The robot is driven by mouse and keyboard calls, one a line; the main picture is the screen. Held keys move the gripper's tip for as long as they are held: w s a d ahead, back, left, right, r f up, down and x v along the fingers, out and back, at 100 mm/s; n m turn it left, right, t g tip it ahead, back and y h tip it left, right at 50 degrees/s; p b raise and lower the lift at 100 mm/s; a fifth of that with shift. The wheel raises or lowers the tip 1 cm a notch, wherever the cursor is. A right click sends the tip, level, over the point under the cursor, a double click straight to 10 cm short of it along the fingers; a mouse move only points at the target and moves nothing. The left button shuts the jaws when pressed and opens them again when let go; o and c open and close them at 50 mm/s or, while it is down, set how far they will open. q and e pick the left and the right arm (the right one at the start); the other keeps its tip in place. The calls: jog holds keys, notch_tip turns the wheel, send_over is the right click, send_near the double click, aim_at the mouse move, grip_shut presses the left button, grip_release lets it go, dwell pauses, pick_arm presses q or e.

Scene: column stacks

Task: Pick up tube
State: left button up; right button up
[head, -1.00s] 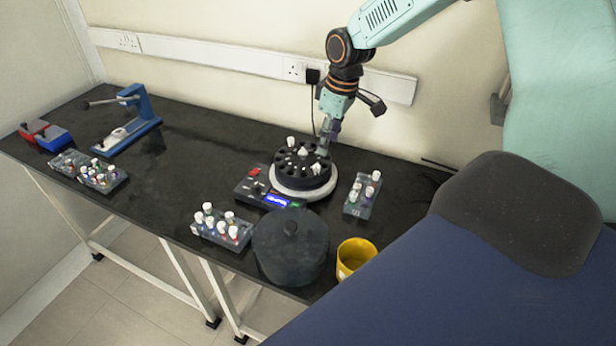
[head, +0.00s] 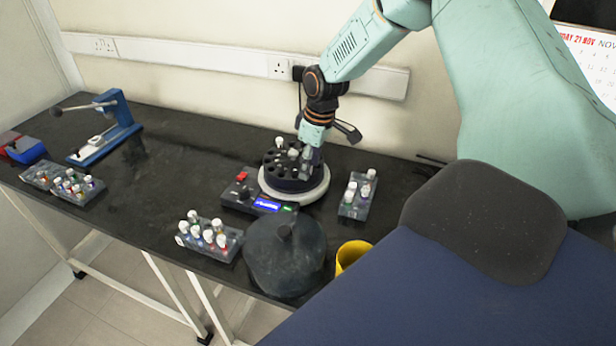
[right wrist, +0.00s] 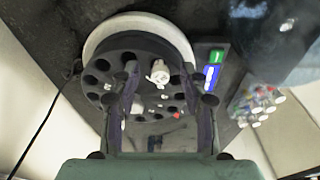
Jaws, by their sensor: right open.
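A white-capped tube (right wrist: 160,72) shows in the right wrist view at the black rotor (right wrist: 135,62) of a round centrifuge. My right gripper (head: 307,170) is over the right part of the rotor (head: 282,172) in the head view. Its two fingers are apart in the wrist view, with the white cap between them; I cannot tell whether they touch it. Another white-capped tube (head: 279,143) stands at the rotor's far side in the head view. The gripper hides part of the rotor. My left gripper is out of view.
A small rack (head: 352,211) with white-capped tubes stands right of the centrifuge. A fuller rack (head: 232,247), a dark round lid (head: 285,262) and a yellow cup (head: 350,257) are at the front edge. A blue press (head: 112,137) stands far left. Bare table lies between.

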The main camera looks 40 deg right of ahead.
jog(key=shift+a+f, duration=0.15)
jog(key=shift+f, duration=0.05)
jog(key=shift+c, duration=0.3)
jog(key=shift+w+d, duration=0.1)
jog(key=shift+d, duration=0.1)
jog(key=shift+c, duration=0.8)
jog(key=shift+a, duration=0.15)
jog(key=c, duration=0.6)
